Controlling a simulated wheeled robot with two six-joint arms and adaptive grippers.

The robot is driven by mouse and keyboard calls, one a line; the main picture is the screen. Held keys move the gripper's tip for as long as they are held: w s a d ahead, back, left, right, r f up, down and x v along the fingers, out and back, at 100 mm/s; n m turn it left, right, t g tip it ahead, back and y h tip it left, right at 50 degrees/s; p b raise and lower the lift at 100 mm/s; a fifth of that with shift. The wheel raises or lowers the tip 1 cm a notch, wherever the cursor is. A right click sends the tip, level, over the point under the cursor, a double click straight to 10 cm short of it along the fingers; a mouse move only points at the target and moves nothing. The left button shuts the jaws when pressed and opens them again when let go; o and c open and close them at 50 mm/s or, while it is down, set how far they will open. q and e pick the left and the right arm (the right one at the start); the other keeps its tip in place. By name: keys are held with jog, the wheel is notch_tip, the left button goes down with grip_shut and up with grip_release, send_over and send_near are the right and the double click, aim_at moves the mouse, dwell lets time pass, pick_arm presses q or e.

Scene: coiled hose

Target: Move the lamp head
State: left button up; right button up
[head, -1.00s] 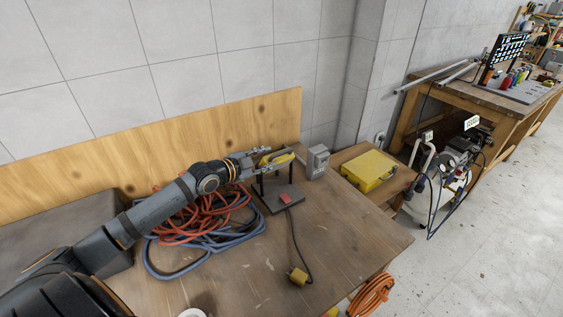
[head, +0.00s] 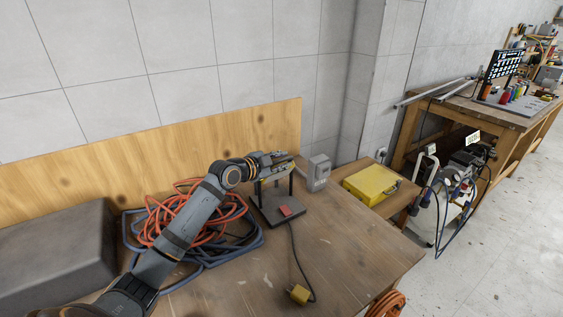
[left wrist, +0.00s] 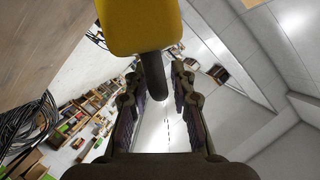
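The lamp stands on the wooden workbench, with a dark base (head: 266,211), a red switch (head: 285,210) and two dark posts. In the head view my left gripper (head: 277,163) is at the top of the posts and largely hides the lamp head. In the left wrist view a yellow body (left wrist: 142,25), apparently the lamp head, fills the top. A dark rounded knob (left wrist: 154,78) sticks out from it toward the space between my fingers (left wrist: 158,85). The fingers are apart, with light showing beside the knob; I cannot tell whether they touch it. My right gripper is not in view.
Orange and blue coiled hose (head: 190,225) lies left of the lamp. A grey box (head: 318,172) stands right behind it. A yellow case (head: 371,184) lies further right. The bench's front right is clear.

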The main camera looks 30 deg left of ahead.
pick_arm(q)
grip_shut()
jog(key=shift+w+a+r+n, duration=0.2)
jog(key=shift+a+r+n, duration=0.1)
jog(key=shift+n, duration=0.1)
jog(key=shift+w+a+r+n+g+h+p, duration=0.2)
jog(key=shift+w+a+n+g+h+p, duration=0.15)
jog(key=shift+a+n+g, duration=0.3)
jog(key=shift+w+a+r+n+g+h, duration=0.1)
jog(key=shift+w+a+n+g+h, duration=0.35)
jog(key=shift+a+n+h, duration=0.55)
jog(key=shift+d+n+y, duration=0.15)
jog(key=shift+n+y, duration=0.1)
jog(key=shift+o, duration=2)
grip_release()
